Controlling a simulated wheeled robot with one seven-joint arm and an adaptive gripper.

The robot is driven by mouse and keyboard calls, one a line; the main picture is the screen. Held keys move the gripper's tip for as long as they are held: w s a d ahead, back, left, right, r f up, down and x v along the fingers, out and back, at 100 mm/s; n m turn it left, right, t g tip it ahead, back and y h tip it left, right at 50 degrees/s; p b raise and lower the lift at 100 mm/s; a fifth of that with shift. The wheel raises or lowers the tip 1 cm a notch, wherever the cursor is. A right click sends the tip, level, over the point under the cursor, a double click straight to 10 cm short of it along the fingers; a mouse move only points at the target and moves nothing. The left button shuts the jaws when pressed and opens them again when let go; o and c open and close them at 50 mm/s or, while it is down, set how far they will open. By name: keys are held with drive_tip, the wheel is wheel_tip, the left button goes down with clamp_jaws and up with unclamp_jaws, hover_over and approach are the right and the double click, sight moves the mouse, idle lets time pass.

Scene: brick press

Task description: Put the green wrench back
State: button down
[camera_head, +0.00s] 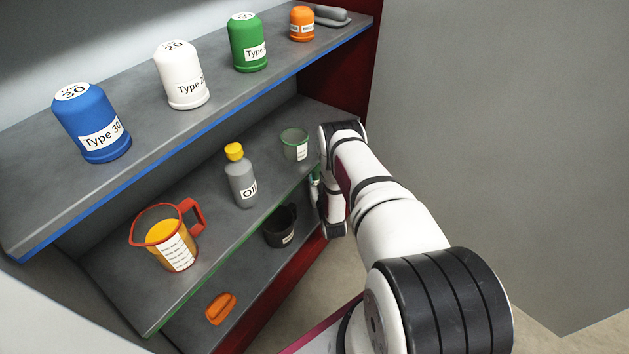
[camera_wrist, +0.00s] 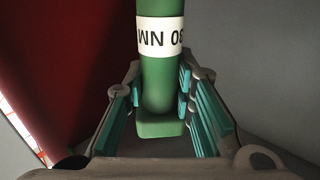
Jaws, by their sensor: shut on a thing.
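The green wrench (camera_wrist: 160,80) shows in the wrist view as a thick green handle with a white band that reads "30 MM" upside down. My gripper (camera_wrist: 159,95) is shut on this handle, its teal-padded fingers on either side. The wrench's far end is out of view. In the head view my gripper (camera_head: 315,184) is at the right end of the middle shelf (camera_head: 215,215), mostly hidden by my arm. The wrench cannot be made out clearly there.
A green-rimmed cup (camera_head: 295,144) stands close left of my gripper. An oil bottle (camera_head: 241,180) and an orange-filled jug (camera_head: 170,240) stand further left. Capped containers line the upper shelf (camera_head: 215,120). A dark red panel (camera_wrist: 60,60) fills the wrist view's left.

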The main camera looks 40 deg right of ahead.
sight(316, 182)
drive_tip(key=shift+w+d, duration=0.2)
drive_tip(key=shift+w, duration=0.3)
drive_tip(key=f+b, duration=0.3)
drive_tip(key=shift+w+d+f, duration=0.15)
drive_tip(key=shift+w+f, duration=0.1)
drive_tip(key=shift+f, duration=0.05)
drive_tip(key=shift+r, duration=0.1)
drive_tip(key=c, duration=1.3)
unclamp_jaws()
drive_tip(key=shift+f, duration=0.2)
drive_tip(key=shift+c, duration=0.2)
